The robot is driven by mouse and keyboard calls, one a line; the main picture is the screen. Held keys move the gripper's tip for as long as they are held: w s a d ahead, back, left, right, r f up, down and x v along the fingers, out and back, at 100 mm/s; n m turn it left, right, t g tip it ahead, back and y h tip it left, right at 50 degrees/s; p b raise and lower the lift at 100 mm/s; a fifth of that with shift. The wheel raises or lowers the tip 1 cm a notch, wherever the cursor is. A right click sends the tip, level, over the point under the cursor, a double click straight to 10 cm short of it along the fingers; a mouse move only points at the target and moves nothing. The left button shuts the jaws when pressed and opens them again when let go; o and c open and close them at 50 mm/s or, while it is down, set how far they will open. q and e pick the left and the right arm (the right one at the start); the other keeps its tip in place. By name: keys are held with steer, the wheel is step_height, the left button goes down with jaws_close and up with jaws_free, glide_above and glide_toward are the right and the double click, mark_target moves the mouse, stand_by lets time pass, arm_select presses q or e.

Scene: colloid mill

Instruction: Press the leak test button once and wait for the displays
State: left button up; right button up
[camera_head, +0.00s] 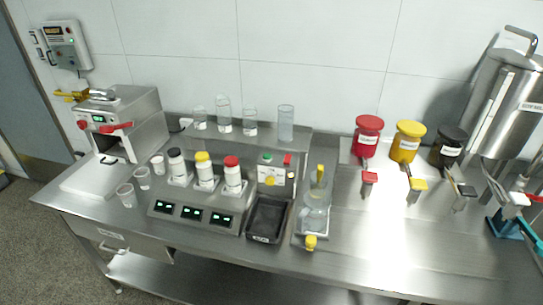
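A small light control box (272,175) stands upright on the bench near its middle. It carries a green button (267,158), a red part and a yellow part; its lettering is too small to read, so I cannot tell which is the leak test button. To its left, a sloped metal panel (178,220) holds three small dark displays (193,214) with lit green marks, too small to read. Three bottles with a black cap (175,154), a yellow cap (203,157) and a red cap (231,161) stand behind the displays. Neither gripper shows.
A black tray (251,237) lies before the control box, with a clear jug (316,207) to its right. Clear cups and a machine with red handles (120,115) stand left. Red, yellow and black containers and a steel tank (508,100) stand right. The right front bench is clear.

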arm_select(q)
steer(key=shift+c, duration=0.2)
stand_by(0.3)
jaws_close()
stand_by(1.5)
